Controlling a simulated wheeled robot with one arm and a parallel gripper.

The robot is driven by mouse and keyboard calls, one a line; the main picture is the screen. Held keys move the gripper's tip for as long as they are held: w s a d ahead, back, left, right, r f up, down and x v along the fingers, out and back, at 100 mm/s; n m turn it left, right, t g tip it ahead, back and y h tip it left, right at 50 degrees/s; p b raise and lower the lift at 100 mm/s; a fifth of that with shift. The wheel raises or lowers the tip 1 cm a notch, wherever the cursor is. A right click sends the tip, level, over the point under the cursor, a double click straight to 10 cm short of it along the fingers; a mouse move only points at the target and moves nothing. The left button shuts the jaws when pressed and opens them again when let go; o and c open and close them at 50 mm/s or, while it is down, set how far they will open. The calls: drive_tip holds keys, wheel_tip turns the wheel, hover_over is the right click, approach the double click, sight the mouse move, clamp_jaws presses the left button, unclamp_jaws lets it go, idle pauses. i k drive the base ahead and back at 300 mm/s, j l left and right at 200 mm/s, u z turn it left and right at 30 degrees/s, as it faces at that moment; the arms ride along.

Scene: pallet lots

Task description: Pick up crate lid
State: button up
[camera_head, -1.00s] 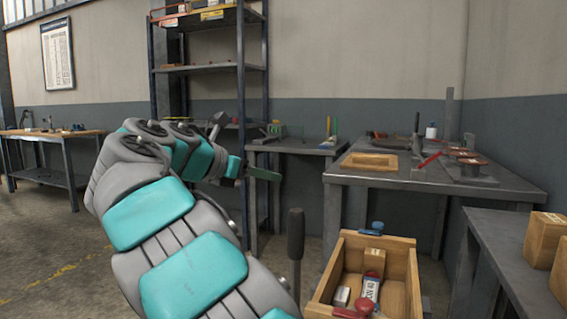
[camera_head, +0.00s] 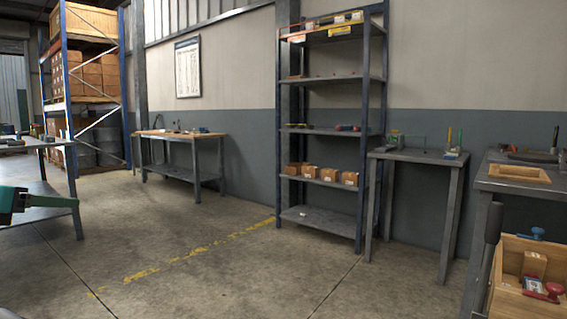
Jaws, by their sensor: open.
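A flat, rimmed wooden piece (camera_head: 519,174), which looks like the crate lid, lies on the grey metal table (camera_head: 500,187) at the right. An open wooden crate (camera_head: 510,248) stands below it at the lower right, cut off by the frame edge. A red-knobbed item, a blue-topped item and small boxes are inside it. My gripper (camera_head: 62,203) shows at the far left edge, in front of a grey table. It is open and seems empty, far across the view from the wooden piece. Most of my arm is out of view.
A small grey table (camera_head: 420,156) and a tall blue-posted shelf (camera_head: 325,132) with small boxes stand by the back wall. A wooden-topped workbench (camera_head: 180,136) stands further left. The floor (camera_head: 230,265) in the middle is clear. A dark upright handle (camera_head: 492,225) stands beside the crate.

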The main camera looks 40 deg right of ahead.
sight(536, 175)
drive_tip(key=i+j+z, duration=0.15)
drive_tip(key=i+j, duration=0.15)
drive_tip(key=i, duration=0.2)
drive_tip(key=i+j+z, duration=0.15)
drive_tip(key=i+j, duration=0.2)
drive_tip(key=i, duration=0.15)
drive_tip(key=i+l+z, duration=0.1)
drive_tip(key=z, duration=0.3)
drive_tip(key=i+z, duration=0.5)
drive_tip(key=z, duration=0.3)
drive_tip(key=i+z, duration=0.2)
drive_tip(key=z, duration=0.25)
drive_tip(key=i+j+z, duration=0.15)
drive_tip(key=z, duration=0.25)
drive_tip(key=i+l+z, duration=0.2)
drive_tip(key=z, duration=0.2)
drive_tip(key=i+z, duration=0.4)
drive_tip(key=i+l+z, duration=0.1)
drive_tip(key=i+z, duration=0.15)
drive_tip(key=z, duration=0.2)
drive_tip(key=i+j+z, duration=0.1)
drive_tip(key=i+z, duration=0.15)
drive_tip(key=z, duration=0.15)
